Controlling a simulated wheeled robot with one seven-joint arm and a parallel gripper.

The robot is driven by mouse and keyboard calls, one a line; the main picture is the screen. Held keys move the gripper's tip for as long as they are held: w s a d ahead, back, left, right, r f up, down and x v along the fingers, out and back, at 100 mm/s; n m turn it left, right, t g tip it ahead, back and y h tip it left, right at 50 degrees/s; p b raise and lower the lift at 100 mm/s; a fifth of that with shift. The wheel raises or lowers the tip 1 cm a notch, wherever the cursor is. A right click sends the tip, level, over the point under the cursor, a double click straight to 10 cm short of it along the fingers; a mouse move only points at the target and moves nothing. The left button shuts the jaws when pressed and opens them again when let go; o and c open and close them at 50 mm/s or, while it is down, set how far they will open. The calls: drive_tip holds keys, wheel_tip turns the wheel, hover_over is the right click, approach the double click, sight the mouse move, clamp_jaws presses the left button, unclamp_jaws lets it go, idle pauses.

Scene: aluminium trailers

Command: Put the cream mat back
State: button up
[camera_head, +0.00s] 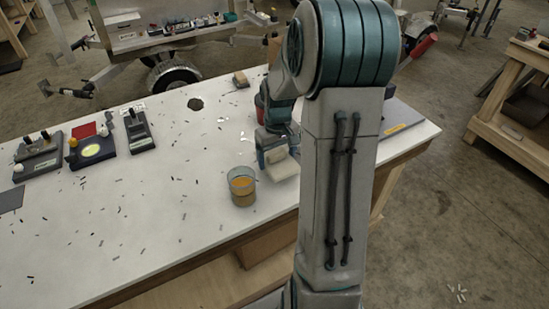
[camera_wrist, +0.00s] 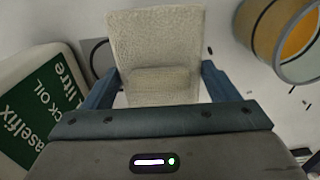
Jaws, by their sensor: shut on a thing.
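The cream mat (camera_wrist: 155,42) is held between the two blue fingers of my gripper (camera_wrist: 158,80) in the wrist view. A finger presses at each side of it, and part of it extends beyond the fingertips. In the head view the cream mat (camera_head: 284,168) shows just below my gripper (camera_head: 275,156), over the white worktop near its front edge. I cannot tell whether it touches the worktop. My arm hides part of the area to its right.
A glass of orange liquid (camera_head: 242,187) stands close by on the left; it also shows in the wrist view (camera_wrist: 290,35). A white and green oil container (camera_wrist: 40,105) is close to my gripper. Dark stands (camera_head: 92,152) and scattered small bits lie further left on the worktop (camera_head: 150,210).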

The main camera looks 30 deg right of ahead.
sight(275, 161)
drive_tip(key=shift+w, duration=0.75)
drive_tip(key=shift+f, duration=1.75)
